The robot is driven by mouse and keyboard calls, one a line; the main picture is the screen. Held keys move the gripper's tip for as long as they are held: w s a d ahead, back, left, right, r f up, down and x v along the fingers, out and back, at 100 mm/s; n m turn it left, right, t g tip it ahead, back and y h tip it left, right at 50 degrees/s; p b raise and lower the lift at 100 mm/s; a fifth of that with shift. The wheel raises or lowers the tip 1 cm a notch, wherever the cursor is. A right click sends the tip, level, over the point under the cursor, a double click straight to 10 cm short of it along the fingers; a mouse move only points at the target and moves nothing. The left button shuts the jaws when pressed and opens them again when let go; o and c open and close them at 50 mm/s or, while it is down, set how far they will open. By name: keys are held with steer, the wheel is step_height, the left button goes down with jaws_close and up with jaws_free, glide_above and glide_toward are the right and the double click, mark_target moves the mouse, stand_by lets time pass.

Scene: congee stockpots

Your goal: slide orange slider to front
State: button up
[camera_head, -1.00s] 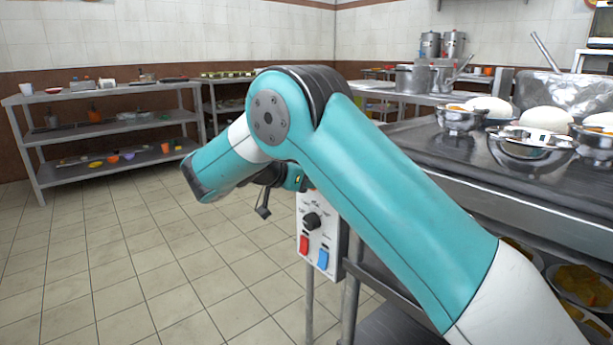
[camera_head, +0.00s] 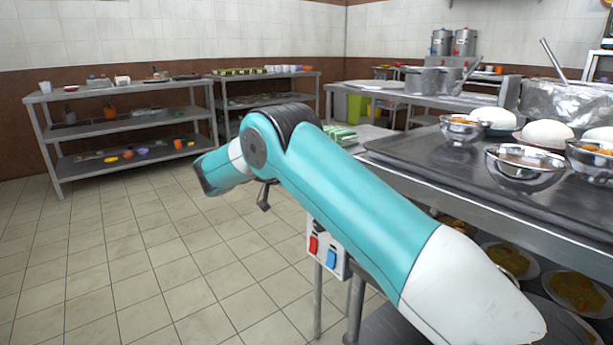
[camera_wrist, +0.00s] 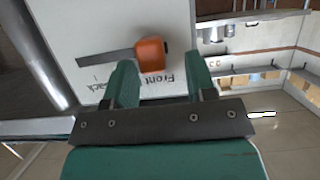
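The orange slider (camera_wrist: 151,55) is a raised knob on a pale panel (camera_wrist: 105,22) in the wrist view. Its dark slot (camera_wrist: 100,58) shows to the left of the knob; none shows to the right. An upside-down "Front" label is below right of the knob, and a partly covered label ending in "ack" is at lower left. My gripper (camera_wrist: 158,62) is open, its green fingers on either side of the knob; contact is unclear. In the head view, a control box (camera_head: 327,250) with red and blue switches shows below my arm, which covers its upper part. The slider is not visible there.
A steel counter (camera_head: 400,172) at right holds metal bowls (camera_head: 524,168) and white domed items. Plates of food (camera_head: 578,292) sit on a shelf beneath. A shelf rack (camera_head: 125,119) stands at back left. The tiled floor (camera_head: 120,250) at left is clear.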

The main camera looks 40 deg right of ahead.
steer(key=p+v, duration=0.7)
steer(key=p, duration=0.5)
steer(key=shift+a, duration=0.25)
